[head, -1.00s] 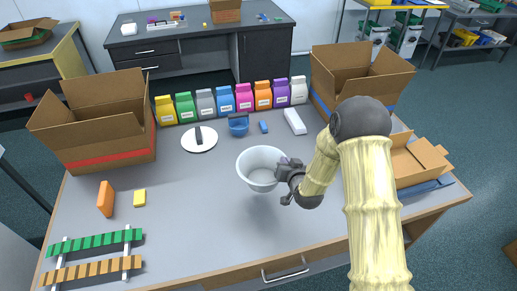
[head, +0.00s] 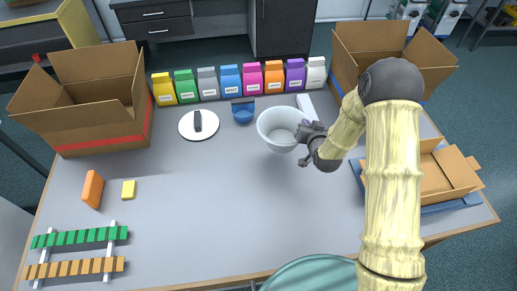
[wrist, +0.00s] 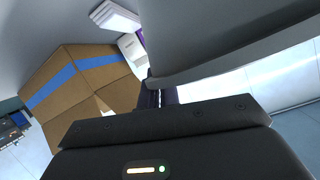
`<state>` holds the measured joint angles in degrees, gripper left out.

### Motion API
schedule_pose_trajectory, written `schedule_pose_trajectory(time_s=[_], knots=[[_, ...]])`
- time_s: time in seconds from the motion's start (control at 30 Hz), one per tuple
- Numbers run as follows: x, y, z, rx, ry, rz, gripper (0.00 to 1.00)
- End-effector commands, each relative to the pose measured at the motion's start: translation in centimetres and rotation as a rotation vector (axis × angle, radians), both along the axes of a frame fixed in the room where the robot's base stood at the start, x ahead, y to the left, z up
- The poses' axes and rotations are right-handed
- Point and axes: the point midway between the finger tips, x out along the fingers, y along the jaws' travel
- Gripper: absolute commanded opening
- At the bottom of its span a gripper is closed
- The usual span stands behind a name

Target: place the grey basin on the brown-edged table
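The grey basin (head: 274,139), a pale round bowl, is in the head view over the back middle of the brown-edged table (head: 230,215). My gripper (head: 306,132) is shut on its right rim. The basin looks held above the table top, but the gap is hard to judge. In the wrist view the basin (wrist: 235,45) is a large dark grey shape at the upper right, beside my gripper's fingers (wrist: 155,97).
A row of coloured bags (head: 230,82) stands behind the basin. Open cartons (head: 95,115) stand at both sides. The front middle is clear. A teal rounded shape cuts the bottom edge.

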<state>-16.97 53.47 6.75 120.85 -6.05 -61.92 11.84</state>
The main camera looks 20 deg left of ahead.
Motion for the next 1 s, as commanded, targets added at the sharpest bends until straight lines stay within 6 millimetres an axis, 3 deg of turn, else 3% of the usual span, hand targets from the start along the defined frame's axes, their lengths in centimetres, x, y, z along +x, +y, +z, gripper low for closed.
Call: schedule_pose_trajectory(time_s=[0.3, 0.7, 1.0], knots=[[-0.1, 0.3, -0.3, 0.000, 0.002, 0.006, 0.00], [-0.1, 0.2, -5.3, -0.001, 0.002, 0.004, 0.00], [0.0, 0.1, -5.8, 0.000, -0.001, 0.002, 0.00]])
